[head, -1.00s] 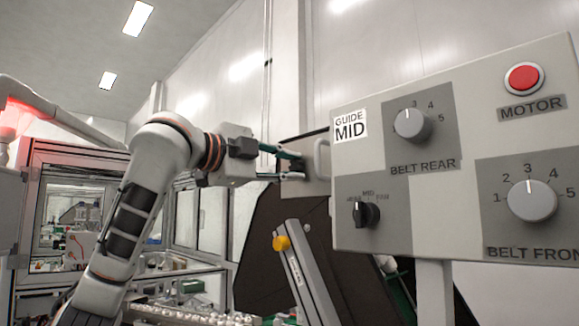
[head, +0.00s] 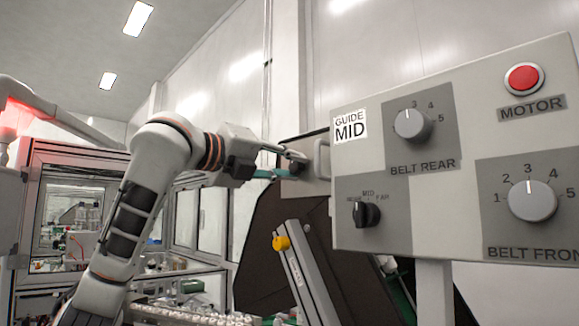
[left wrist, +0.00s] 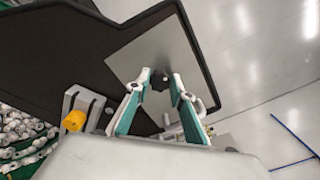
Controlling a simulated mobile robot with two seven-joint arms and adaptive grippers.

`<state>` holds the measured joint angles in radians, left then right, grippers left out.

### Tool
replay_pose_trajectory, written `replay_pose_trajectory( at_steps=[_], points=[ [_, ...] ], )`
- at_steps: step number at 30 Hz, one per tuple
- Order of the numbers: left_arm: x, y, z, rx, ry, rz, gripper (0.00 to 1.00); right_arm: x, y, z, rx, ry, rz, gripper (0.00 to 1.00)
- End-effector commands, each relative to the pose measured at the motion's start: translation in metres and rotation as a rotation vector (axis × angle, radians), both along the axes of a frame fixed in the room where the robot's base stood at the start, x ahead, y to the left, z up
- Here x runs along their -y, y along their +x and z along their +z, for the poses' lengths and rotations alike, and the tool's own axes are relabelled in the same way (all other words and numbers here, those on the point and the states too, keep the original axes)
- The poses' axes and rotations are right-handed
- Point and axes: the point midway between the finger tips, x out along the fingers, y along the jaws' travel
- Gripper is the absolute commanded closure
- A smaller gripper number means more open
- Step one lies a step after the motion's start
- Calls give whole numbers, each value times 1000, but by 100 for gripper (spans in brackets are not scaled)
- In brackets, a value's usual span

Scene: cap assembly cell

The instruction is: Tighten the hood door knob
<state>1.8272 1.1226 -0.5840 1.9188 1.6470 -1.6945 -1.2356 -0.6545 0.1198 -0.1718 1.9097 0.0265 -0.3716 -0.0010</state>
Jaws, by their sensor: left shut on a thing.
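The hood door knob (left wrist: 160,81) is a small dark lobed knob on a grey metal plate (left wrist: 140,50) of the dark hood in the left wrist view. My left gripper (left wrist: 160,76) has its two green-padded fingers on either side of the knob and is shut on it. In the head view, my left gripper (head: 292,166) reaches the plate (head: 315,172) beside the panel's left edge. Its fingers mostly hide the knob there. My right gripper is in neither view.
A control panel (head: 360,240) with dials and a red motor button (head: 523,78) stands close on the right. A pale handle (head: 321,158) is right of the gripper. A yellow knob (head: 281,243) on a slanted bracket is below. Many small pale parts (left wrist: 20,130) lie at lower left.

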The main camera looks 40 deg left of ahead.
Motion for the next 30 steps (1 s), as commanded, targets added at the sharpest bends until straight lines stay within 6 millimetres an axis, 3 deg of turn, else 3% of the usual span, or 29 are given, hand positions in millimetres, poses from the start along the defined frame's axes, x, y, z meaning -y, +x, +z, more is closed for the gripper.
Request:
replay_pose_trajectory(
  at_steps=[12, 30],
  points=[
    [0, 0, 0, 18, 220, -1, 99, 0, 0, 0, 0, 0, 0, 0],
    [0, 0, 0, 23, 262, 0, 99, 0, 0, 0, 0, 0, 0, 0]
  ],
)
